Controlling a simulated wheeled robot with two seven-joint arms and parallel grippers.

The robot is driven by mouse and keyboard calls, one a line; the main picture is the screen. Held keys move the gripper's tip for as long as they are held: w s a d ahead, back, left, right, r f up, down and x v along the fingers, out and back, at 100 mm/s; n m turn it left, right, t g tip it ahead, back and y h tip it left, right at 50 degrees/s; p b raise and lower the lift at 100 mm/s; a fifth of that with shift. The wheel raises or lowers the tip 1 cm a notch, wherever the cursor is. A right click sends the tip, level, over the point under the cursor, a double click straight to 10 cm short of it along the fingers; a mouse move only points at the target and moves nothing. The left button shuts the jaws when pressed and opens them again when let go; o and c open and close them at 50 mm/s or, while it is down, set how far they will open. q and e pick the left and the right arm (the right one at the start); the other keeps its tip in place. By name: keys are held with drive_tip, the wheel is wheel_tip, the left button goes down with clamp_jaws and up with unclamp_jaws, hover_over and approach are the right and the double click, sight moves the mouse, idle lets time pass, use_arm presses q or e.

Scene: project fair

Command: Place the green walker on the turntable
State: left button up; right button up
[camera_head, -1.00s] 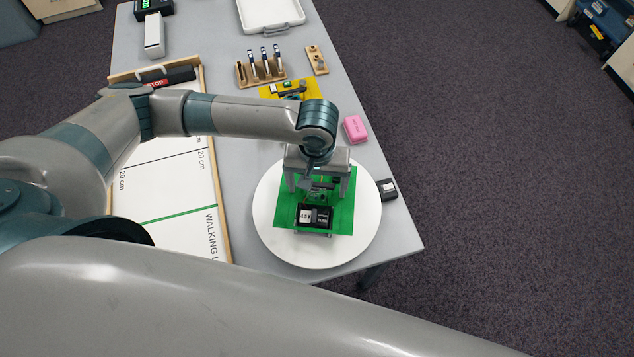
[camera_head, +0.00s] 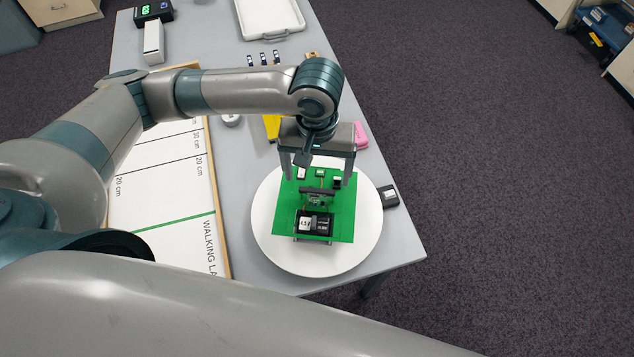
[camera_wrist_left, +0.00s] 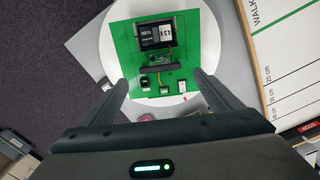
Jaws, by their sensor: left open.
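The green walker (camera_head: 340,215) is a flat green board with a black battery box, a dark bar and small parts on it. It lies on the white round turntable (camera_head: 268,240) near the table's front right corner. My left gripper (camera_head: 318,178) is open above the walker's far edge, holding nothing. In the left wrist view, the walker (camera_wrist_left: 190,60) shows beyond the two spread fingers (camera_wrist_left: 160,82), with the turntable's rim around it. My right gripper is not in view.
A walking lane board (camera_head: 165,205) lies left of the turntable. A small black box (camera_head: 388,196) sits at its right, a pink block (camera_head: 361,135) behind. A yellow piece (camera_head: 271,127), a white tray (camera_head: 268,18) and a white box (camera_head: 153,42) are farther back on the grey table.

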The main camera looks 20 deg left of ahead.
use_arm(q)
drive_tip(key=shift+r, duration=1.7)
